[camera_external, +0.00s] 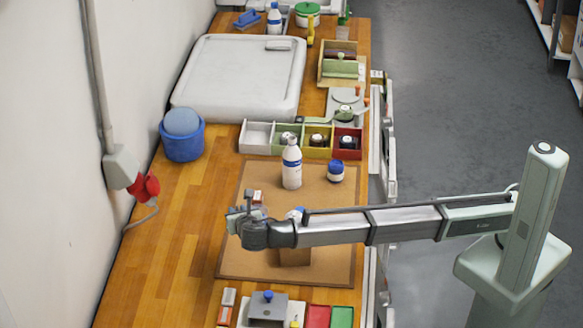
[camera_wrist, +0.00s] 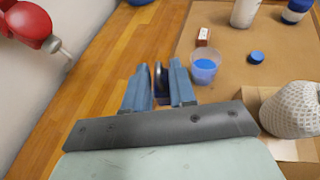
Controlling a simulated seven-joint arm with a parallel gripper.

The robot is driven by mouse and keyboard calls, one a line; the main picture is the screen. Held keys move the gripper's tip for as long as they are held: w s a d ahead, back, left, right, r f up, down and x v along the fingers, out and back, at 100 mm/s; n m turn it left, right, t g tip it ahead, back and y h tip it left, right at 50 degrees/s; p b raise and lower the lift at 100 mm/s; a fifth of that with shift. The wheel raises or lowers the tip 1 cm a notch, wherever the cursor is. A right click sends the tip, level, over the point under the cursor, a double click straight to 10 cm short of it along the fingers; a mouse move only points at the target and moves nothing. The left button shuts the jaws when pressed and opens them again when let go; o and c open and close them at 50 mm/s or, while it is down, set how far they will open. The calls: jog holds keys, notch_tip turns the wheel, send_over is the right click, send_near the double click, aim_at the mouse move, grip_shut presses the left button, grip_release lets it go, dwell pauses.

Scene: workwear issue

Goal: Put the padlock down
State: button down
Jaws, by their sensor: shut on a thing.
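My gripper (camera_external: 246,213) is held above the left part of the brown board on the wooden bench. In the wrist view its two blue-grey fingers (camera_wrist: 160,85) are shut on a small, thin, dark and metallic thing, which I take to be the padlock (camera_wrist: 158,72). It is seen edge-on and mostly hidden between the fingers. Beneath and left of the fingers is the wooden bench top (camera_wrist: 105,70). The brown board (camera_wrist: 225,100) lies to the right.
A cup with blue contents (camera_wrist: 205,68), a small red-brown box (camera_wrist: 203,36) and a blue cap (camera_wrist: 256,57) are on the board. A white bottle (camera_external: 292,166) and a blue jar (camera_external: 336,171) stand farther back. A red plug (camera_external: 146,186) is on the wall. Bare bench lies left of the board.

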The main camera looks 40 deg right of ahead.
jog(key=s+d+r, duration=0.1)
jog(key=s+d, duration=0.2)
jog(key=d, duration=0.7)
jog(key=s+d, duration=0.3)
jog(key=d, duration=0.6)
jog(key=s+d+r, duration=0.1)
jog(key=s+d, duration=0.2)
jog(key=d, duration=0.7)
jog(key=shift+n+y, duration=0.3)
jog(key=shift+n, duration=0.1)
jog(key=shift+w+a+f, duration=0.1)
jog(key=shift+a+f, duration=0.05)
jog(key=shift+f, duration=2.35)
jog(key=shift+w+a+f, duration=0.1)
jog(key=shift+f, duration=2.35)
jog(key=shift+w+a+f, duration=0.1)
jog(key=shift+a+f, duration=0.05)
jog(key=shift+f, duration=2.35)
jog(key=shift+f, duration=0.1)
jog(key=c, duration=0.9)
grip_release()
